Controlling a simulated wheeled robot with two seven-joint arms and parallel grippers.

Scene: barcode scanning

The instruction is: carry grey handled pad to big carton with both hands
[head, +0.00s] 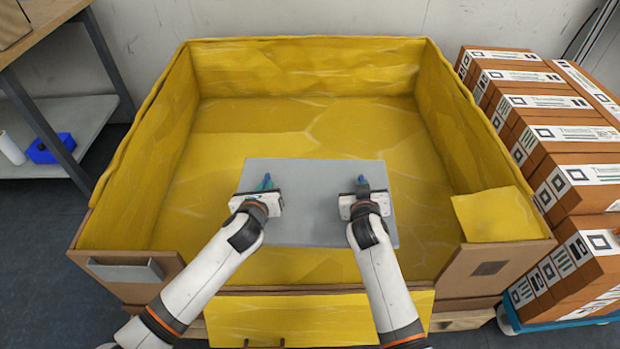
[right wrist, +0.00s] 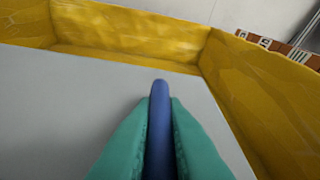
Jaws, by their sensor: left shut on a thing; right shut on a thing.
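The grey pad (head: 314,190) is a flat rectangular board in the head view, over the inside of the big carton (head: 433,110), which is open and yellow-lined. It also fills the lower left of the right wrist view (right wrist: 60,110). My left gripper (head: 266,184) is at the pad's left side, shut on a handle mostly hidden by the hand. My right gripper (head: 362,184) is at the pad's right side, shut on a dark blue handle (right wrist: 159,130) between its green fingers. I cannot tell whether the pad touches the carton floor.
Stacked brown labelled boxes (head: 540,140) stand on a blue cart (head: 560,322) close to the carton's right side. A table with a shelf (head: 60,125) stands at the left, with a blue item (head: 50,148) on it. The carton's front flap (head: 320,318) hangs down.

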